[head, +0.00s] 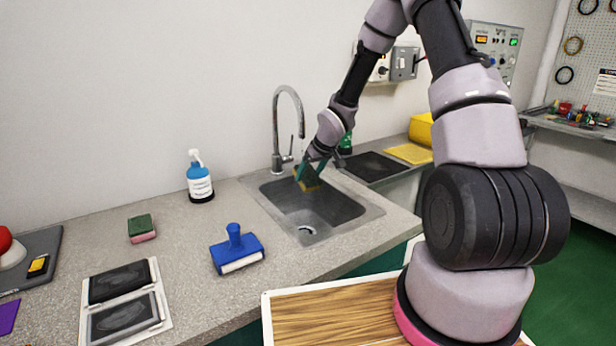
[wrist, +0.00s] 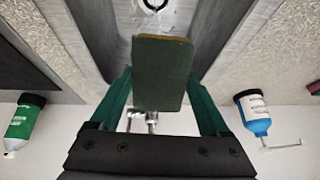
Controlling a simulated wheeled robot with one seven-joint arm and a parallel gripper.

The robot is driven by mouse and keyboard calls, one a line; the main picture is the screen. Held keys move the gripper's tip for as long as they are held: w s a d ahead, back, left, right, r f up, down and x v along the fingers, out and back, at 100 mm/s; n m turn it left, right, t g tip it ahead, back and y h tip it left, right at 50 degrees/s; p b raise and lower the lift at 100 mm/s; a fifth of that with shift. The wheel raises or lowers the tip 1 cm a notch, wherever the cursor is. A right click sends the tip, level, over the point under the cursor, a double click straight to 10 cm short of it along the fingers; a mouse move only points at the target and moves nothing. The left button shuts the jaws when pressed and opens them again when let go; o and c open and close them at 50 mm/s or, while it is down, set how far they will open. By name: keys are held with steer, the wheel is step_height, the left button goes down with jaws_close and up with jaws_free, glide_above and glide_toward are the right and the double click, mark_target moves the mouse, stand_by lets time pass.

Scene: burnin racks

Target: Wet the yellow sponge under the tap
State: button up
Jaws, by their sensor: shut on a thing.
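The yellow sponge (head: 309,183) has a dark green face. My gripper (head: 314,172) is shut on it and holds it over the back of the sink, tilted. In the wrist view the sponge (wrist: 162,72) sits between the two green fingers of my gripper (wrist: 162,92), its green face filling the middle and a thin yellow edge showing. The chrome tap (head: 276,125) arches over the sink, its spout end a little above and left of the sponge. I see no water stream. The grey sink basin (head: 320,218) looks empty.
A blue spray bottle (head: 199,178) stands left of the sink. A green bottle (head: 346,143) stands behind my gripper. A dark tray (head: 371,167) and yellow cloth (head: 409,153) lie to the right.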

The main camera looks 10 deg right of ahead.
steer(key=shift+s+a, duration=0.2)
steer(key=shift+s, duration=1.1)
steer(key=shift+s+a, duration=0.2)
steer(key=shift+s, duration=1.1)
steer(key=shift+s+a, duration=0.2)
steer(key=shift+s, duration=1.1)
steer(key=s+r, duration=0.4)
steer(key=s, duration=0.1)
steer(key=shift+a, duration=0.35)
